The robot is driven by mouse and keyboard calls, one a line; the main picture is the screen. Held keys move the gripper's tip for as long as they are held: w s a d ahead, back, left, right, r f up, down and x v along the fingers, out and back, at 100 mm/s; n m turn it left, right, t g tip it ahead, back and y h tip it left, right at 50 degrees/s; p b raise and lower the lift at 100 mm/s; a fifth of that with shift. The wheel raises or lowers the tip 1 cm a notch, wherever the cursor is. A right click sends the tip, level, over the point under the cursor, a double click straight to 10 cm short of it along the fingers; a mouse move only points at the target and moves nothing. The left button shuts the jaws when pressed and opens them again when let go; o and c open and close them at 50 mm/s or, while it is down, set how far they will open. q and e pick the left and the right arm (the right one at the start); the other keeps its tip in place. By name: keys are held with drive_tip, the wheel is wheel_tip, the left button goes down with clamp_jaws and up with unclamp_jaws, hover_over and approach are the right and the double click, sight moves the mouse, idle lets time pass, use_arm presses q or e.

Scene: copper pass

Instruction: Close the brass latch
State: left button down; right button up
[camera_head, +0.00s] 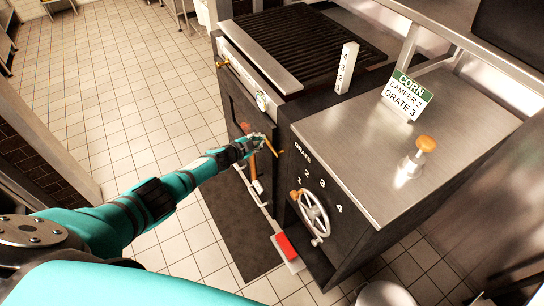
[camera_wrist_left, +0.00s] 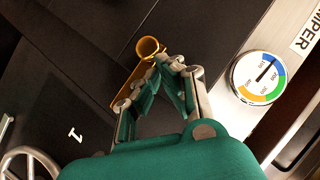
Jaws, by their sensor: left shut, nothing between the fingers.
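The brass latch (camera_head: 273,147) is a slim golden bar on the dark front of the grill unit, near the edge between the oven door and the side cabinet. It slants in the head view. In the left wrist view the latch (camera_wrist_left: 132,82) shows a round, ring-like end close to the fingertips. My left gripper (camera_head: 258,138) is shut and empty, right at the latch. In the left wrist view the left gripper's fingertips (camera_wrist_left: 172,62) meet just beside the round end; whether they touch it I cannot tell. My right gripper is not in view.
A round gauge (camera_wrist_left: 258,78) sits close right of the gripper. A handwheel (camera_head: 314,216) with a numbered grate scale is on the cabinet front. A sign (camera_head: 406,97) and an orange-topped knob (camera_head: 425,146) stand on the steel top. Tiled floor (camera_head: 130,90) is clear at left.

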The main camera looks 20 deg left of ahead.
use_arm(q)
drive_tip(key=s+a+r+p, duration=0.2)
drive_tip(key=s+r+p, duration=0.5)
drive_tip(key=s+r, duration=0.1)
drive_tip(key=shift+v, duration=0.95)
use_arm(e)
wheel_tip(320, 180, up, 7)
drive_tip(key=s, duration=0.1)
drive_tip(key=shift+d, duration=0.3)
use_arm(q)
drive_tip(key=shift+d+f, duration=0.1)
drive_tip(key=shift+d, duration=0.05)
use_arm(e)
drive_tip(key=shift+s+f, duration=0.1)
